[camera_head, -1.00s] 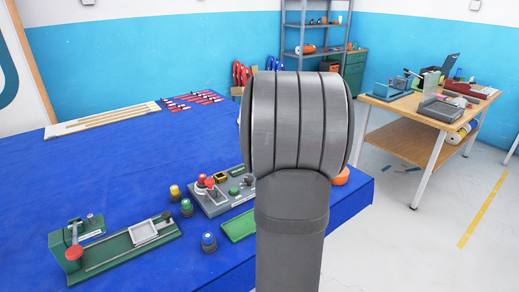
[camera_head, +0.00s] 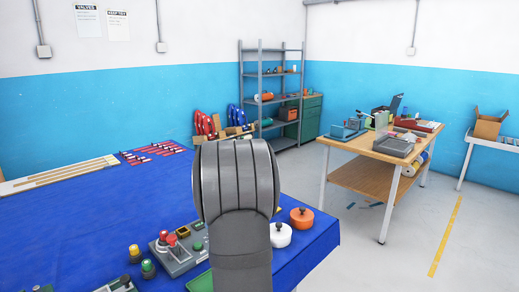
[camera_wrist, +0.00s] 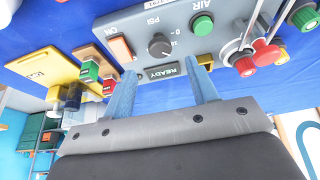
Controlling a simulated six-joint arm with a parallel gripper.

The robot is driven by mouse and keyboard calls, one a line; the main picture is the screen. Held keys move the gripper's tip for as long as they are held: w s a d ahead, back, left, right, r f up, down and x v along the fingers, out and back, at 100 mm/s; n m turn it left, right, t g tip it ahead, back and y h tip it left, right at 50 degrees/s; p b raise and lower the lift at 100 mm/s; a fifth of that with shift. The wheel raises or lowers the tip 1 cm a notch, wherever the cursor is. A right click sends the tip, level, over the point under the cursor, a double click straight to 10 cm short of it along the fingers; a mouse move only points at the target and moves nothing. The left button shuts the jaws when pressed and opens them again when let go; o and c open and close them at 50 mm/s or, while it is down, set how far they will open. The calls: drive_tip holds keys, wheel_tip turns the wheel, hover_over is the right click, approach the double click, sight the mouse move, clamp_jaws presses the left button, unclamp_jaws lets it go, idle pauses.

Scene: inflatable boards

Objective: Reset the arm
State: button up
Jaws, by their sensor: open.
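My arm's grey link (camera_head: 236,182) stands upright in the lower middle of the head view and hides part of the blue table (camera_head: 75,215). My gripper (camera_wrist: 161,68) shows in the wrist view with its two blue-grey fingers apart. Nothing is seen between them. The grey control panel (camera_wrist: 225,25), with a dark knob, a READY label and coloured buttons, is behind the fingertips; I cannot tell how far off it is. In the head view, the panel (camera_head: 178,250) lies left of my arm, and the gripper itself is hidden.
A white round part (camera_head: 280,236) and an orange one (camera_head: 302,218) lie right of my arm near the table edge. Red-and-white pieces (camera_head: 152,153) lie at the back left. A wooden workbench (camera_head: 370,180) and metal shelves (camera_head: 243,100) stand beyond. Floor between is mostly clear.

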drive_tip(key=x, duration=0.6)
